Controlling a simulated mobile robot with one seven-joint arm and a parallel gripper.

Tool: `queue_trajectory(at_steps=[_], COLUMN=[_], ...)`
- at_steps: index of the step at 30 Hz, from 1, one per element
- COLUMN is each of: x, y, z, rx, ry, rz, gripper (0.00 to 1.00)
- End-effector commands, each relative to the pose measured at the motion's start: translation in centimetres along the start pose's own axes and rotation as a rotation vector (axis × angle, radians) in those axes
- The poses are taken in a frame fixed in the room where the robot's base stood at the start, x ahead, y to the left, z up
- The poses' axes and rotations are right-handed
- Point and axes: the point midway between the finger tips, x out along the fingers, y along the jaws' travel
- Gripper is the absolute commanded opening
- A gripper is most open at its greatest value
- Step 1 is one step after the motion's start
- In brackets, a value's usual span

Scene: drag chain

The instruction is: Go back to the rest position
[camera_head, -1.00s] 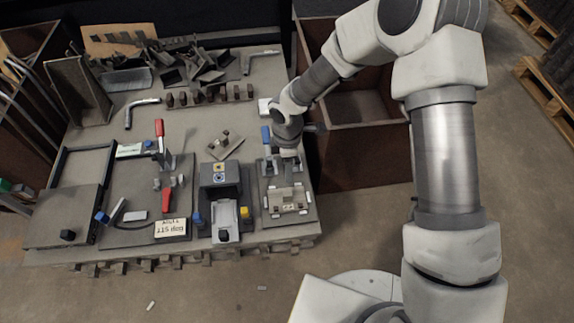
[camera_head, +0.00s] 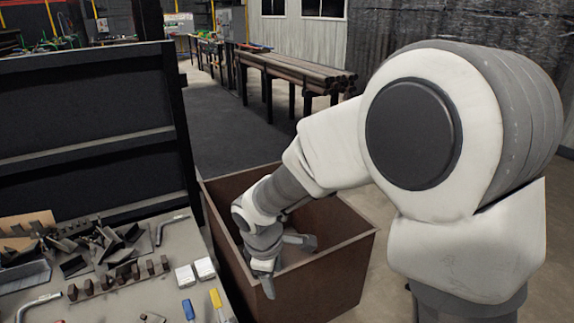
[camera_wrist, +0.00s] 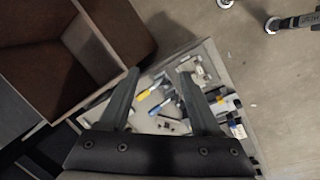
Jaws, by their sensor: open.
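My gripper (camera_wrist: 158,93) is open in the wrist view, with its two fingers spread and nothing between them. Beyond the fingers, the worktable (camera_wrist: 262,150) with its tools and fixtures lies below. In the head view my arm reaches from the right over the brown bin, and my gripper (camera_head: 262,266) hangs at the bin's left side near the table edge.
The brown open bin (camera_head: 330,285) stands right of the worktable (camera_head: 95,308). A dark panel (camera_head: 90,130) rises behind the table. Long benches (camera_head: 290,68) stand far back.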

Motion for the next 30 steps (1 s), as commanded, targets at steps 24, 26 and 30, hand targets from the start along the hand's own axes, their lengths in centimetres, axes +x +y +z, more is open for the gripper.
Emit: queue_trajectory(at_steps=[24,26,30], x=[-17.3,-17.8,-18.8], y=[-6.0,-6.9,-8.8], z=[19.0,19.6,20.6], rx=[1.158,1.223,1.356], ry=[0.196,0.223,0.289], rz=[0.143,0.141,0.132], gripper=[0.65,0.65,0.65])
